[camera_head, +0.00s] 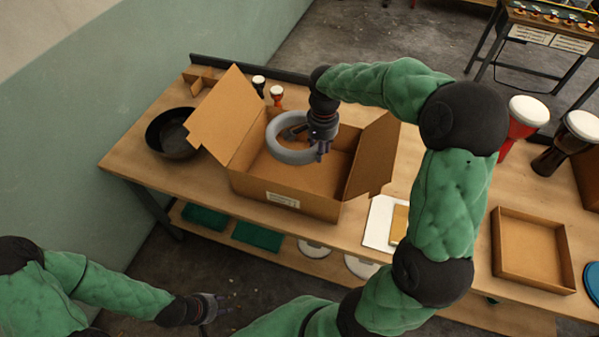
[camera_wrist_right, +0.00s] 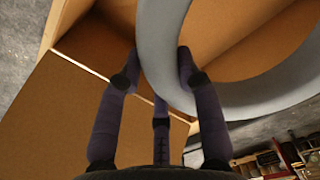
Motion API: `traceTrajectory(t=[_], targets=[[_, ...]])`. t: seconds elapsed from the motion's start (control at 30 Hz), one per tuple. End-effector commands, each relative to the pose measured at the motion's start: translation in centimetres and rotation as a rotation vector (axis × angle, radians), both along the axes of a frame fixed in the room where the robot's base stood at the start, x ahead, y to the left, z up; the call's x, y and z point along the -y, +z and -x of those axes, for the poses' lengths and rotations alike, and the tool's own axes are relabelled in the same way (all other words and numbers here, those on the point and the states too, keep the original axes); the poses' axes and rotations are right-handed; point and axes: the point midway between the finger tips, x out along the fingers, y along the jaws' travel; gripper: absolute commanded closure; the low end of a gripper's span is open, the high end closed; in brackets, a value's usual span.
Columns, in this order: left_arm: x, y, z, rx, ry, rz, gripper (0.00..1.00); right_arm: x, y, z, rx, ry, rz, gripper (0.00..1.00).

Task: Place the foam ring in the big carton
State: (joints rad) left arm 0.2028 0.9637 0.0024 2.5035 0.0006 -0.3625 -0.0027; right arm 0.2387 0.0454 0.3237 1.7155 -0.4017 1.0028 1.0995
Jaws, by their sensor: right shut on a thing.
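The grey foam ring (camera_head: 287,154) is over the open big carton (camera_head: 262,198) on the workbench in the head view. My right gripper (camera_head: 322,150) is shut on the ring's right side and holds it tilted at about the height of the carton's opening. In the right wrist view the foam ring (camera_wrist_right: 168,62) passes between the fingers of my right gripper (camera_wrist_right: 160,75), with the carton's cardboard walls (camera_wrist_right: 60,110) behind. How far the ring is above the carton floor is hard to tell. My left gripper (camera_head: 214,306) is low at the bottom left, away from the bench; its fingers look apart and empty.
The carton's flaps (camera_head: 372,155) stand up left and right. A dark round pan (camera_head: 172,134) is left of it. Small drums (camera_head: 277,94) stand behind. A shallow cardboard tray (camera_head: 532,250), a white sheet (camera_head: 380,222) and larger drums (camera_head: 524,116) are to the right.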

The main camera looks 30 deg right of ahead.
Motion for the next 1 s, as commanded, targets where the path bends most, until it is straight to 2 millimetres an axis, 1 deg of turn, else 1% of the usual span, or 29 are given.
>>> traceTrajectory(t=[0.03,0.3,0.4,0.57,0.83,1.0], targets=[[0.0,-0.9,0.0,0.000,0.000,0.000,0.60,0.0,-1.3,0.0,-0.002,0.000,0.000,0.97],[0.0,-3.7,0.0,0.000,0.000,0.000,0.60,0.0,-6.2,0.1,-0.004,0.000,-0.001,0.97],[0.0,-4.4,0.0,0.000,0.000,0.000,0.60,0.0,-7.4,0.1,-0.002,0.000,-0.001,0.97],[0.0,-4.9,0.0,0.000,0.000,0.000,0.60,-0.1,-8.5,0.1,-0.003,0.001,-0.002,0.97],[0.0,-6.4,0.0,0.000,0.000,0.000,0.60,0.0,-12.4,0.1,-0.003,0.001,-0.002,0.97],[0.0,-6.7,0.0,0.000,0.000,0.000,0.60,0.0,-13.6,0.1,-0.002,0.000,-0.002,0.97]])
